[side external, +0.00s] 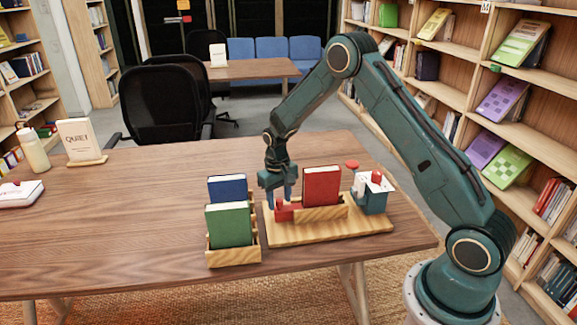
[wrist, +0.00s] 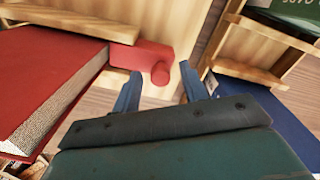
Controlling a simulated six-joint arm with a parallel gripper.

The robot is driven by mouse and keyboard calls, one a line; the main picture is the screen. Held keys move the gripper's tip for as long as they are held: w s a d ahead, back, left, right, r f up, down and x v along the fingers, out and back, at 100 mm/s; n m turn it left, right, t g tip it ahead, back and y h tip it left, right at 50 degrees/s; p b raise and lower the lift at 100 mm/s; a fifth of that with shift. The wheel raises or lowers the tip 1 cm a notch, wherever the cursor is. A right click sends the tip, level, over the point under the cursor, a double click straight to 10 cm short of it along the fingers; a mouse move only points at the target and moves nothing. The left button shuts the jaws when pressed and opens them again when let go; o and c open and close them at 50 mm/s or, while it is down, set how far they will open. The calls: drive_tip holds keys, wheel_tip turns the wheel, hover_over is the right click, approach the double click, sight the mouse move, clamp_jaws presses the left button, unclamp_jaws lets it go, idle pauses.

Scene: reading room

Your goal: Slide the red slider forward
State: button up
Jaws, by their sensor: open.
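The red slider (side external: 288,212) is a red block with a raised round knob, at the left end of a wooden track on a wooden board (side external: 370,227). In the wrist view the slider (wrist: 138,56) lies beyond my fingertips, with its knob in line with the gap between them. My gripper (side external: 281,194) points down over the slider's end, beside the red book (side external: 322,184). Its two blue fingers (wrist: 160,88) are open, with nothing held between them. Whether a finger touches the knob I cannot tell.
A wooden rack (side external: 235,257) with a green book (side external: 228,224) and a blue book (side external: 227,187) stands close at left. A grey-blue box (side external: 372,198) with red parts stands at the board's right.

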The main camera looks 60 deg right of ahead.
drive_tip(key=shift+r, duration=0.1)
wheel_tip(320, 180, up, 14)
drive_tip(key=shift+a+f, duration=0.2)
idle(0.5)
drive_tip(key=shift+w+f, duration=0.1)
clamp_jaws()
drive_tip(key=f+n+t+y, duration=0.1)
drive_tip(key=n, duration=0.2)
drive_tip(key=w+f+n+t+y, duration=0.1)
drive_tip(key=n, duration=0.3)
drive_tip(key=w+a+f+n+t, duration=0.1)
drive_tip(key=n, duration=0.2)
drive_tip(key=shift+n+y, duration=0.4)
